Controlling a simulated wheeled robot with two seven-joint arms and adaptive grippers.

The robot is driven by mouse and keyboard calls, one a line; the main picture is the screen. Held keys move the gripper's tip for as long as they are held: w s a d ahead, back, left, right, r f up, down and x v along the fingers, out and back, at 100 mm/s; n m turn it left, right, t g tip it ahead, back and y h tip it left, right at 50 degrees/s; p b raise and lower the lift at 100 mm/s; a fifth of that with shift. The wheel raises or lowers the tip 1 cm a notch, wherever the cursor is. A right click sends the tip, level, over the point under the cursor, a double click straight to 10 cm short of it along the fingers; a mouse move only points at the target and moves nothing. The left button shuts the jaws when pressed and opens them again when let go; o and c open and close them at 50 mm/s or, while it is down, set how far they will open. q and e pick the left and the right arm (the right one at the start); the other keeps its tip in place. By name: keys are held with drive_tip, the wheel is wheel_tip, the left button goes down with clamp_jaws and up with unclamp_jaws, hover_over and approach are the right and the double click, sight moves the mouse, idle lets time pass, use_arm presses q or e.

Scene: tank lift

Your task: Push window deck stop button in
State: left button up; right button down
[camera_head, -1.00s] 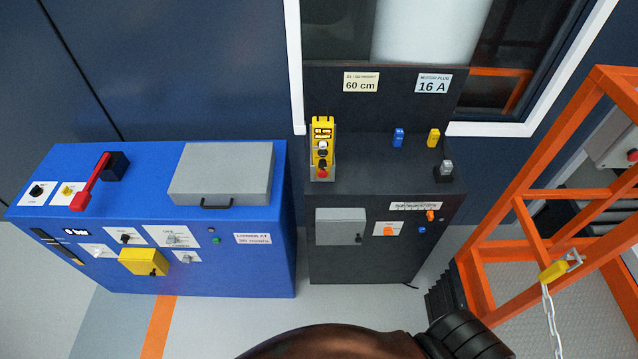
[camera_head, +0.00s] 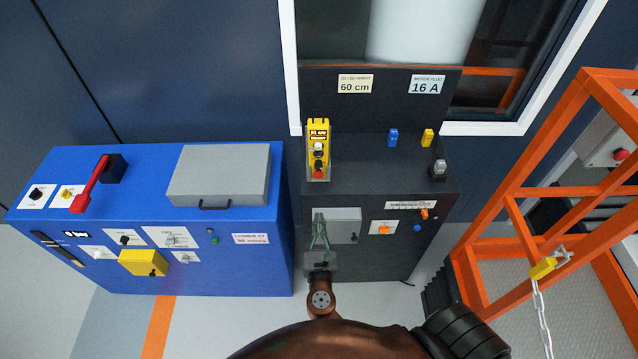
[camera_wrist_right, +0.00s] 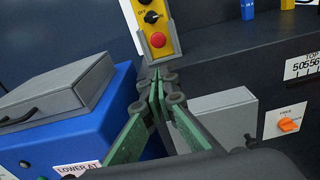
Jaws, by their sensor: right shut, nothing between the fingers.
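The yellow control pendant (camera_head: 319,145) stands in a grey holder at the left of the dark window desk (camera_head: 370,165). Its red round button (camera_head: 318,173) is at its lower end, below a black knob. The wrist view shows the red button (camera_wrist_right: 157,40) ahead of the fingertips, apart from them. I cannot tell whether it is pressed in. My right gripper (camera_head: 318,214) is shut and empty, in front of the desk's front face and below the pendant. Its green-padded fingers (camera_wrist_right: 157,78) meet at the tips in the wrist view. My left gripper is not in view.
A blue console (camera_head: 215,270) with a grey lidded box (camera_head: 220,172) stands close on the left. A grey box (camera_head: 345,222) sits on the desk front beside my right gripper. An orange frame (camera_head: 520,205) with a chain stands at the right.

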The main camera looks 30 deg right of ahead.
drive_tip(key=shift+s+r+h, duration=0.1)
drive_tip(key=shift+r+h, duration=0.2)
drive_tip(key=shift+r, duration=0.45)
approach(319, 176)
drive_tip(key=x, duration=0.6)
drive_tip(key=shift+w+d+f, duration=0.1)
drive_tip(key=shift+w, duration=0.15)
drive_tip(key=shift+w+d, duration=0.1)
drive_tip(key=shift+d, duration=0.05)
